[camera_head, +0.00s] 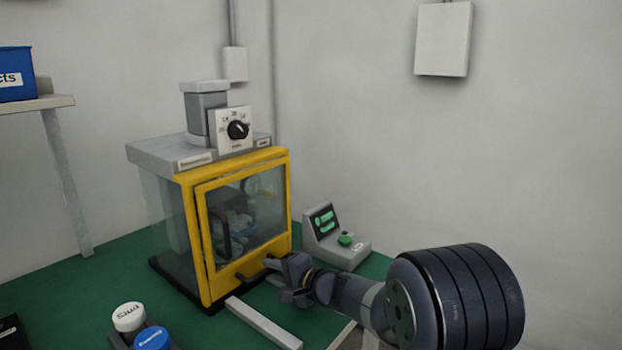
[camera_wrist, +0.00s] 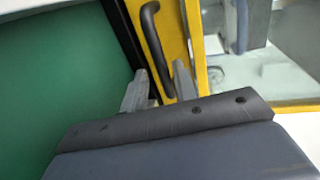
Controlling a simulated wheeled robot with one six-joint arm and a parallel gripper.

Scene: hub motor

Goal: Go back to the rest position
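My gripper (camera_head: 272,272) is in front of the lower right part of the yellow-framed cabinet (camera_head: 282,200), low over the green table. In the wrist view its two fingers (camera_wrist: 160,92) stand apart, with nothing seen held between them. The cabinet's glazed door (camera_head: 250,215) looks shut.
A grey control box with a green button (camera_head: 345,240) stands right of the cabinet. A pale bar (camera_head: 263,323) lies in front of it. White-topped (camera_head: 129,317) and blue-topped (camera_head: 152,338) items stand at the front left. Above the table's right side there is free room.

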